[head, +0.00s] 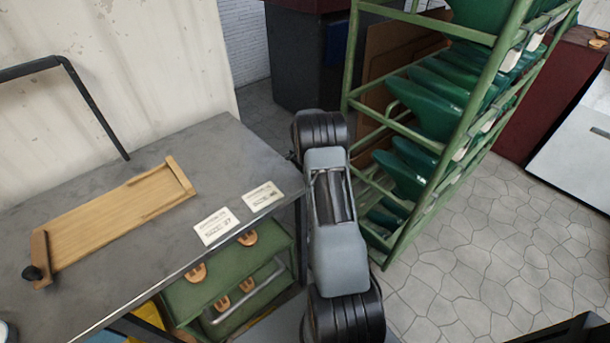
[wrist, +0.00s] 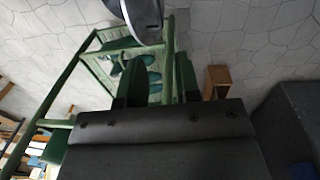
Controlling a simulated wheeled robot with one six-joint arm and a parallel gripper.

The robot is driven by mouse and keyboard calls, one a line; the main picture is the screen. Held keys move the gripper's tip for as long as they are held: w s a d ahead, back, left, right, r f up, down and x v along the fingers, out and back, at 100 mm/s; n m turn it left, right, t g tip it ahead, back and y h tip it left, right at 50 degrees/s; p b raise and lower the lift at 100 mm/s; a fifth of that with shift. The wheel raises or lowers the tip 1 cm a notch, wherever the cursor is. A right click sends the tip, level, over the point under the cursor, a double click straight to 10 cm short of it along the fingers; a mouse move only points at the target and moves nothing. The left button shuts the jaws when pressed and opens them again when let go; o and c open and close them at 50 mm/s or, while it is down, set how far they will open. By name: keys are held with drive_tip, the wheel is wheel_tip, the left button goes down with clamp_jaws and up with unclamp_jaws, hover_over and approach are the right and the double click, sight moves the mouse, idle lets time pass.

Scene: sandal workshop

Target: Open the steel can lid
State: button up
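I cannot make out a steel can or its lid in either view. In the wrist view my gripper (wrist: 160,78) shows as two dark fingers standing apart above a wide black body, with nothing visible held between them. A dark rounded shape with a pale face enters at the top of the wrist view, and I cannot tell what it is. In the head view my arm stands at the middle, right of the grey bench; my gripper's fingers cannot be made out there.
The grey bench (head: 105,265) at left bears a wooden tray (head: 115,215) and two size cards (head: 216,227) (head: 262,196). A green rack (head: 437,185) stands right of my arm. Stone floor (head: 490,265) is clear at right.

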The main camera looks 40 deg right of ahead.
drive_tip(key=s, duration=0.1)
drive_tip(key=s+p, duration=0.1)
drive_tip(key=s+d+r+m, duration=0.1)
drive_tip(key=shift+s+d+y, duration=0.1)
drive_tip(key=shift+s+y, duration=0.05)
drive_tip(key=shift+y, duration=0.15)
drive_tip(key=shift+c, duration=1.4)
drive_tip(key=s+f+t, duration=0.1)
drive_tip(key=s+a+f+t+p, duration=0.1)
drive_tip(key=s+f+t, duration=0.1)
drive_tip(key=shift+s+a+f, duration=0.1)
drive_tip(key=shift+a+f, duration=0.05)
drive_tip(key=shift+f, duration=0.05)
clamp_jaws()
drive_tip(key=shift+w+d+f+n+t, duration=0.3)
drive_tip(key=shift+f+n, duration=0.1)
drive_tip(key=b+x, duration=0.2)
drive_tip(key=x, duration=0.7)
drive_tip(key=shift+w+d+f+b, duration=0.1)
drive_tip(key=shift+w+d+b, duration=0.05)
drive_tip(key=shift+b, duration=0.2)
drive_tip(key=shift+d, duration=0.1)
